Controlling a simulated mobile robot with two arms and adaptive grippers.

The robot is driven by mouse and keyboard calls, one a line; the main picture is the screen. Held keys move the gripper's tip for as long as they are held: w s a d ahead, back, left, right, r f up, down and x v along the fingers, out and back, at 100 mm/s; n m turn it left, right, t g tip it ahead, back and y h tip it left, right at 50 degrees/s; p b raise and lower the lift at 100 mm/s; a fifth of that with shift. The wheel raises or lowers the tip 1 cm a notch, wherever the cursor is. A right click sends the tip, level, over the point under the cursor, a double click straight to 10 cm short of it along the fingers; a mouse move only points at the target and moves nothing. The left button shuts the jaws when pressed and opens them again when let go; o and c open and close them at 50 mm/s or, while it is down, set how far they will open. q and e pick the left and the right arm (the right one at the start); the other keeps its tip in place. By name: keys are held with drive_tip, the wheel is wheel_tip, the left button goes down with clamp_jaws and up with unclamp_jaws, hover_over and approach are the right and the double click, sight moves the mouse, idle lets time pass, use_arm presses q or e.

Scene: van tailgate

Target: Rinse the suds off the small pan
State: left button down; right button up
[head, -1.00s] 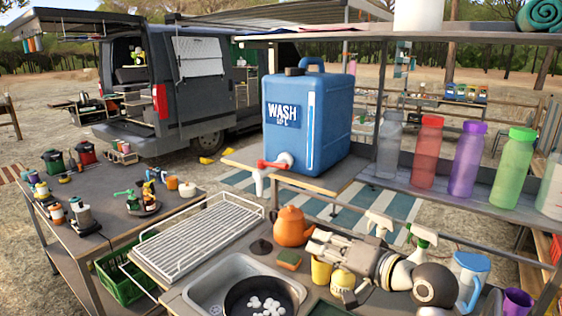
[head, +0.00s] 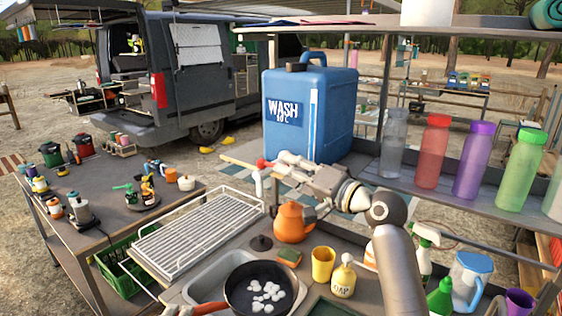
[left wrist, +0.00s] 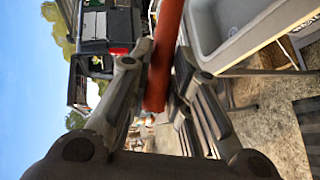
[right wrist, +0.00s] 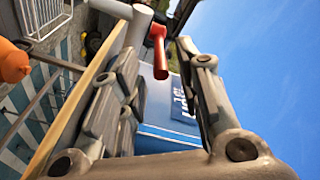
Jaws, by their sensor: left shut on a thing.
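The small black pan (head: 238,282) shows low in the head view, over the right part of the sink (head: 205,283). White suds (head: 265,292) lie in several clumps inside it. My left gripper (left wrist: 160,75) is shut on its reddish handle (left wrist: 164,55), mostly out of the head view. The blue wash tank (head: 340,115) stands behind, with a red tap lever (right wrist: 160,58) and a pale spout (right wrist: 137,28). My right gripper (head: 278,168) is open at the tap, and the lever is between its fingers in the right wrist view. Contact with the lever cannot be told.
A wire dish rack (head: 200,235) stands left of the sink. An orange kettle (head: 292,222), sponge (head: 289,257), yellow cup (head: 322,263) and soap bottle (head: 343,280) stand behind and right of the pan. A bottle shelf (head: 405,195) is at the right.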

sight(273, 166)
drive_tip(key=shift+p+x, duration=0.4)
drive_tip(key=shift+x, duration=1.45)
clamp_jaws()
